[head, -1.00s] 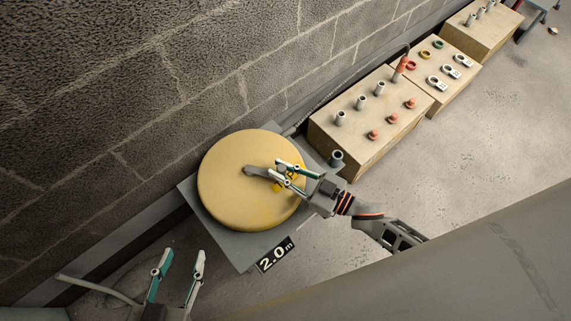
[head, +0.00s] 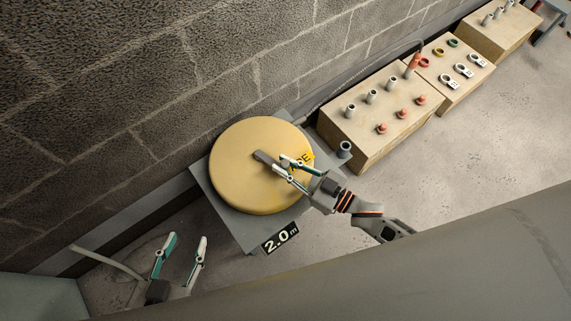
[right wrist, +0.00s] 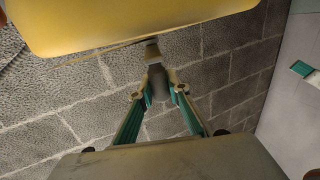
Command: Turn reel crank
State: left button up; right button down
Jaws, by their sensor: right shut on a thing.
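The yellow reel (head: 235,177) lies on a grey square base (head: 247,229) beside the block wall. Its grey crank (head: 264,157) sticks up over the top face. My right gripper (head: 281,164) is over the reel, shut on the crank's handle. In the right wrist view, the fingers (right wrist: 157,93) close around the grey handle (right wrist: 157,82), with the yellow reel (right wrist: 130,22) above them in the picture. The gripper partly hides the crank and black lettering (head: 303,160) on the reel. My left gripper (head: 187,240) is open and empty, at the lower left.
A black "2.0 m" sign (head: 280,238) is at the base's front edge. A short grey post (head: 344,150) stands at its right. Wooden blocks (head: 365,150) with pegs and rings line the wall. The wall (head: 150,90) is close behind the reel. Floor (head: 450,170) at right is clear.

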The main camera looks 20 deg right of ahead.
jog(key=shift+s+a, duration=0.15)
jog(key=shift+a, duration=0.05)
jog(key=c, duration=1.9)
grip_release()
jog(key=shift+d, duration=0.15)
jog(key=v, duration=1.1)
jog(key=shift+s+d, duration=0.25)
jog(key=shift+d, duration=0.05)
